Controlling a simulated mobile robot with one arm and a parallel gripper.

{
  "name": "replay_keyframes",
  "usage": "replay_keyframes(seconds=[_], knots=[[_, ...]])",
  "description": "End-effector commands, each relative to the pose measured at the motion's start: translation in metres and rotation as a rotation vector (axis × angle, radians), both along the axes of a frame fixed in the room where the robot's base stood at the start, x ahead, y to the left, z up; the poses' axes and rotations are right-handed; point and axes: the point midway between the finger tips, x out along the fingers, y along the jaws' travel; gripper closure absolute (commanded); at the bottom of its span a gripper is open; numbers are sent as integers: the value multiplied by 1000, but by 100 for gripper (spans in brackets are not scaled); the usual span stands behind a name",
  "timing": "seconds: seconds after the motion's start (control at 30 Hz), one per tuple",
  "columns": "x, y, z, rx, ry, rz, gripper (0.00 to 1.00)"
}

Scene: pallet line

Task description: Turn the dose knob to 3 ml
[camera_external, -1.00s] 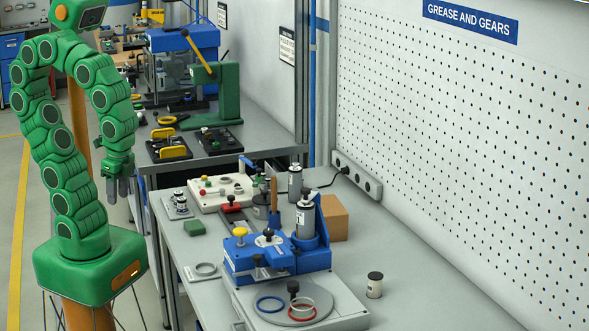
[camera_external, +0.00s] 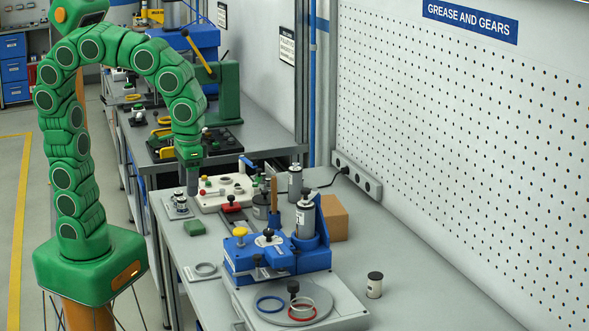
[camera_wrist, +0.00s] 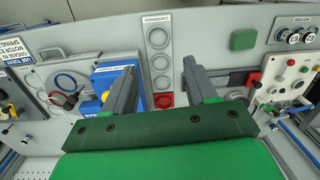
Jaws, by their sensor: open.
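The blue grease machine (camera_external: 275,260) stands on the near bench, with a yellow knob (camera_external: 240,233) and a black knob (camera_external: 266,235) on top. I cannot tell which control is the dose knob, and no ml scale is readable. In the wrist view the blue machine (camera_wrist: 112,72) is left of my fingers, partly hidden by the left one. My gripper (camera_external: 193,177) hangs beyond the machine, near the white control panel (camera_external: 222,193), apart from the knobs. In the wrist view my gripper (camera_wrist: 163,85) is open, with nothing between its fingers.
A grease cylinder (camera_external: 305,218) rises at the machine's back, beside a cardboard box (camera_external: 333,218). A round plate with blue and red rings (camera_external: 270,303) lies in front.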

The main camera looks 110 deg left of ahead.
Motion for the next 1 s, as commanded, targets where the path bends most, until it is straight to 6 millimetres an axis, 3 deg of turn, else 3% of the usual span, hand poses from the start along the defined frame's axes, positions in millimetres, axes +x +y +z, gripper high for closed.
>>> replay_keyframes(seconds=[0.33,0.6,0.8,1.0], knots=[[93,24,-1,26,-35,321,43],[159,38,-14,29,-52,541,43],[192,43,-23,25,-61,650,43],[204,44,-27,21,-65,686,43]])
